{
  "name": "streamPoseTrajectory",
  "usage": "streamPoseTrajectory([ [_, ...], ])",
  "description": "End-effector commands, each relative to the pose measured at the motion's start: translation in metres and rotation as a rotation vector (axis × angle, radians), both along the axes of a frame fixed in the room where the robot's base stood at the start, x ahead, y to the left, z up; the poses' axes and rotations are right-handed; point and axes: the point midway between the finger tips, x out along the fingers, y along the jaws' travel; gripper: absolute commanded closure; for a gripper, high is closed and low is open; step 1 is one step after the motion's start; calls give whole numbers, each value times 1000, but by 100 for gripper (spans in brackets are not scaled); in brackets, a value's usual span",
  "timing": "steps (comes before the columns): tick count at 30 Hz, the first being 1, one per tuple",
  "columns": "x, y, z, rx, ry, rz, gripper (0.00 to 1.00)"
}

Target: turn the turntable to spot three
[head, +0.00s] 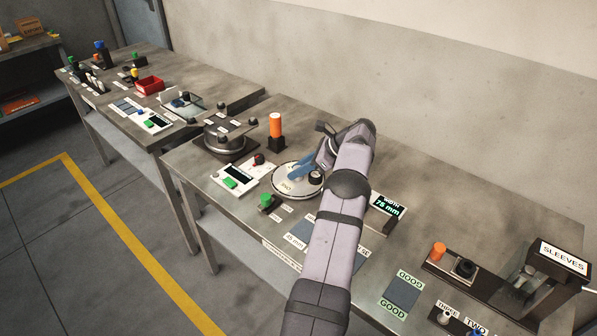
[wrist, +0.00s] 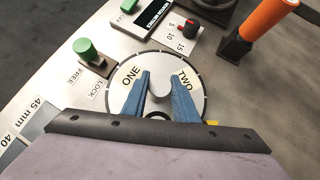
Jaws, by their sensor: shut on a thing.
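The turntable is a round pale disc (head: 284,190) on the near bench, and it fills the middle of the wrist view (wrist: 133,98). The words ONE and TWO show on its far half in the wrist view; the half nearer my wrist is largely hidden. A grey round knob (wrist: 160,86) stands at its middle. My gripper (wrist: 159,80) has its two blue fingers on either side of this knob and is shut on it. In the head view my gripper (head: 297,171) is over the disc. A yellow mark (wrist: 212,122) shows at the disc's right edge.
A green-topped lever (wrist: 87,50) with FREE and LOCK labels stands left of the disc; I cannot tell its setting. An orange-topped post (head: 275,127) stands behind. A white box with a display (head: 240,176) is at the left. A WIDTH display (head: 388,205) reads 75 mm.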

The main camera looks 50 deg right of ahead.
Motion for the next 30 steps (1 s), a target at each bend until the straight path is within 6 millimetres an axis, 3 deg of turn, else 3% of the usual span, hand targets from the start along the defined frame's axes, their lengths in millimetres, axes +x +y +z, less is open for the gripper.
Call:
streamPoseTrajectory([
  [6, 1, 0, 2, -4, -2, 0, 100],
  [7, 1, 0, 2, -4, -2, 0, 67],
  [9, 1, -1, 2, -4, -1, 0, 55],
  [20, -2, -1, 3, -3, 1, -1, 55],
  [30, -28, -13, 30, -7, -1, -4, 55],
])
